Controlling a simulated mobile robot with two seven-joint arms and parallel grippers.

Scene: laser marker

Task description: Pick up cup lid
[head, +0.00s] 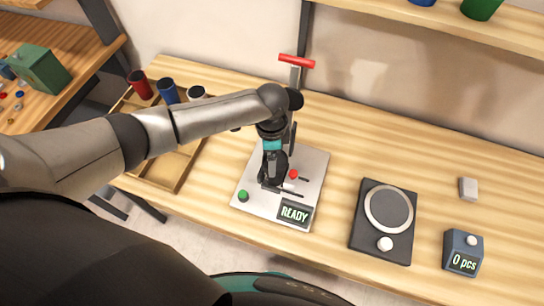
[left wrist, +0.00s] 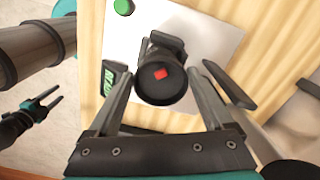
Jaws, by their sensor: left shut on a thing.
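My left gripper (head: 270,184) reaches down over the light plate of the laser marker (head: 308,170). In the left wrist view its two fingers (left wrist: 163,98) are shut on a round black piece (left wrist: 155,88) with a small red square on top. I take this for the cup lid, though I cannot be sure. Dark jaws (left wrist: 165,42) stand close against the piece on the plate. In the head view the gripper mostly hides it. My right gripper (left wrist: 42,106) shows only in the left wrist view, off the table, with its fingers apart and empty.
A scale (head: 370,225), a counter reading "0 pcs" (head: 463,252) and a grey block (head: 468,189) are right. The marker's red-handled column (head: 296,75) stands behind my gripper.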

